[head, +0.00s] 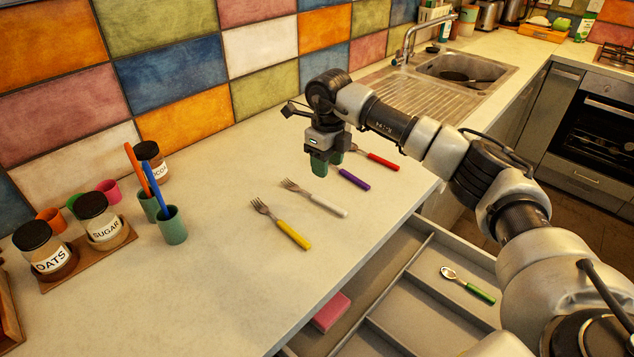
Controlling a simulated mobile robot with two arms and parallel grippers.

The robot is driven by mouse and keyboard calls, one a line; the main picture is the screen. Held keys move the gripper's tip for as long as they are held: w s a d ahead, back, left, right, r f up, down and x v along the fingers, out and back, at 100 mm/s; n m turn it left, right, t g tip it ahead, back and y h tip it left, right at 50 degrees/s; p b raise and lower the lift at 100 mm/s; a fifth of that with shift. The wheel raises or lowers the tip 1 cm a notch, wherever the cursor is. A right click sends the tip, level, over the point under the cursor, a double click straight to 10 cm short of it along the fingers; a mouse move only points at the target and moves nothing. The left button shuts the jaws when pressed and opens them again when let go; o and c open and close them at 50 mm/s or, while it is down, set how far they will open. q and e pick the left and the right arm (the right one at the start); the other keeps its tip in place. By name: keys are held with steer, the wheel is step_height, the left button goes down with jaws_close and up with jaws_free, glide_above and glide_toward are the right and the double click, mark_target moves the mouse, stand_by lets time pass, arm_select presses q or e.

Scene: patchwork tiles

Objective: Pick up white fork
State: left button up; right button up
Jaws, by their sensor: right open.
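The white fork (315,198) lies on the pale countertop, its tines toward the upper left and its white handle toward the lower right. It lies between a yellow-handled fork (281,223) on its left and a purple-handled utensil (353,179) on its right. My right gripper (320,168) points down, open and empty, above the counter near the purple utensil, to the upper right of the white fork and apart from it. The gripper hides the head of the purple utensil. My left gripper is not in view.
A red-handled utensil (378,157) lies behind my gripper. Below the counter edge, an open drawer (410,300) holds a green-handled utensil (468,285) and a pink block (332,313). Jars and cups, including a green cup (172,226), stand at left. The front counter is clear.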

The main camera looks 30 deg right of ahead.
mark_target(325, 201)
steer(key=f, duration=0.1)
steer(key=s+f, duration=0.1)
steer(key=f, duration=0.1)
steer(key=shift+s+a+f+p, duration=0.1)
steer(key=shift+a+f+p, duration=0.1)
steer(key=shift+f+p, duration=0.15)
steer(key=shift+f, duration=0.3)
steer(key=shift+d+f, duration=0.1)
steer(key=shift+f, duration=0.2)
steer(key=f, duration=0.1)
steer(key=f+p, duration=0.1)
steer(key=f, duration=0.2)
steer(key=shift+w+a+f+p, duration=0.25)
steer(key=shift+w+a+p, duration=0.05)
steer(key=shift+p, duration=0.1)
steer(key=shift+f, duration=0.25)
steer(key=shift+c, duration=0.5)
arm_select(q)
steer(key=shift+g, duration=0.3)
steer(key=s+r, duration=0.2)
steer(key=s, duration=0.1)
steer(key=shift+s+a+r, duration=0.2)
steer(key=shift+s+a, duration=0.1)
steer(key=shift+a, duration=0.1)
arm_select(e)
jaws_close()
steer(key=shift+r, duration=0.1)
